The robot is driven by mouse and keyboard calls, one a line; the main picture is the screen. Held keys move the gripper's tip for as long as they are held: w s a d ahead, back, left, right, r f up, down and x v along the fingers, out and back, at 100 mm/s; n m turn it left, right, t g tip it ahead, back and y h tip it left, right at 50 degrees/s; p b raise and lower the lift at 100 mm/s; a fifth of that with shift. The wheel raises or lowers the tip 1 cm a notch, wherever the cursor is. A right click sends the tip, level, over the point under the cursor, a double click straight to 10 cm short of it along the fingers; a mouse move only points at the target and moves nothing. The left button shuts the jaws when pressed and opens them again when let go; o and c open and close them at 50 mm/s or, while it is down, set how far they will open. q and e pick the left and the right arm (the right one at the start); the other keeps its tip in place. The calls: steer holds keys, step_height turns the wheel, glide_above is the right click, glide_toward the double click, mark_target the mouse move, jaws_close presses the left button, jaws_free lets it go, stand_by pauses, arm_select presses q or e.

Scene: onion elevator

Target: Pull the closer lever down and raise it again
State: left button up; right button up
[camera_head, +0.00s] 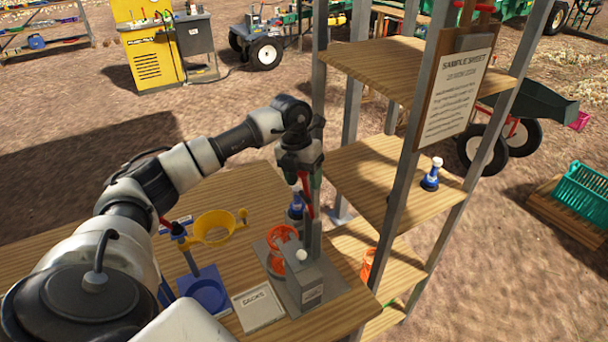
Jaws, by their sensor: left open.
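My left arm reaches in from the left over the wooden table. My left gripper (303,182) points down and is open above the grey device. A red bar (307,204), which looks like the lever, slants beside and below the gripper's fingers. I cannot tell whether the fingers touch it. The device has a grey upright post (311,238), a base plate, an orange ring (276,262) and a grey block (309,282) with a white knob on top. A blue and white bottle-like item (295,207) stands behind the post. My right gripper is out of view.
A yellow ring holder (214,227), a blue square-based stand (205,288) and a "SACKS" card (258,307) are on the table (235,327). A tall shelf frame with wooden boards (375,178) and a "SAMPLE SHEET" board (456,92) stands close on the right.

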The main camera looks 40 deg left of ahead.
arm_select(q)
steer(key=shift+c, duration=0.4)
jaws_close()
steer(key=shift+f, duration=0.1)
steer(key=s+a+f+t+h+b, duration=0.2)
steer(key=s+t+b, duration=0.4)
steer(key=b, duration=2)
step_height(320, 180, down, 2)
steer(key=shift+s+a+f+m+h, duration=0.35)
steer(key=shift+s+a, duration=0.25)
steer(key=shift+s, duration=0.3)
steer(key=shift+r+t, duration=0.15)
steer(key=shift+t, duration=0.15)
steer(key=shift+o, duration=0.4)
jaws_free()
